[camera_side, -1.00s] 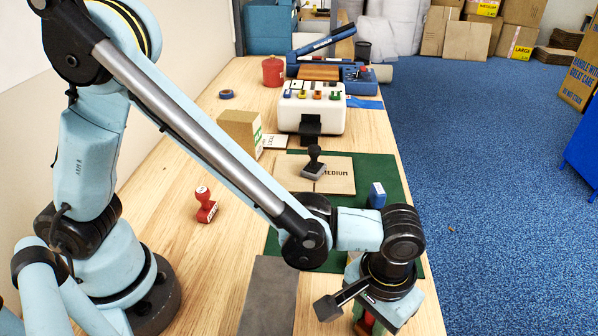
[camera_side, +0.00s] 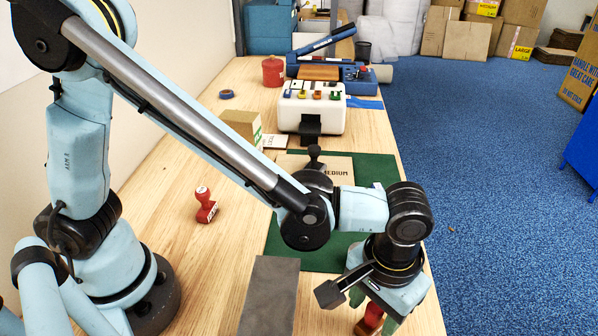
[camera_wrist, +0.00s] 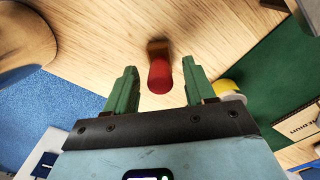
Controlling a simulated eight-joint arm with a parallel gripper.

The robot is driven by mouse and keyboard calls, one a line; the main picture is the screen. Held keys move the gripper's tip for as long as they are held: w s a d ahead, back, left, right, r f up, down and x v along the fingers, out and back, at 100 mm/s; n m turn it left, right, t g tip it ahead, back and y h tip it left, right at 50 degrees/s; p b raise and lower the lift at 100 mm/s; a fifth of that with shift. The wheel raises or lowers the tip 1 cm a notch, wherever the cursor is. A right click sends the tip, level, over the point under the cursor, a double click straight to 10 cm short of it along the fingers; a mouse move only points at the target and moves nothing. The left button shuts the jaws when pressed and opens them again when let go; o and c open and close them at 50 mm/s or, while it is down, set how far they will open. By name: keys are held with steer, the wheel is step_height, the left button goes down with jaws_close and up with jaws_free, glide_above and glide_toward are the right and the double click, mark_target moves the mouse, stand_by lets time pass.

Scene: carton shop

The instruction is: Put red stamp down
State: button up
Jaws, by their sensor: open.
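A red-handled stamp with a brown wooden base (camera_side: 371,318) is at the near right end of the wooden table, partly hidden by my gripper. In the wrist view, its red handle (camera_wrist: 159,77) stands between the green fingers, with a gap on each side. The base rests on bare wood. My gripper (camera_side: 374,308) is open, pointing down just above and around the handle; its fingers also show in the wrist view (camera_wrist: 160,68). Another red stamp (camera_side: 206,206) with a red base stands on the table to the left.
A grey pad (camera_side: 268,296) lies left of my gripper. A yellow round thing (camera_wrist: 228,88) is near the right finger. The table's right edge is close.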

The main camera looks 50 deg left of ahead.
mark_target(375, 306)
step_height(375, 306, up, 9)
steer(key=shift+a, duration=0.1)
steer(key=w+a+r+t, duration=0.1)
steer(key=a+t, duration=0.6)
steer(key=a, duration=2)
steer(key=shift+w+a+r, duration=0.15)
steer(key=shift+w+a, duration=0.05)
steer(key=shift+a, duration=0.05)
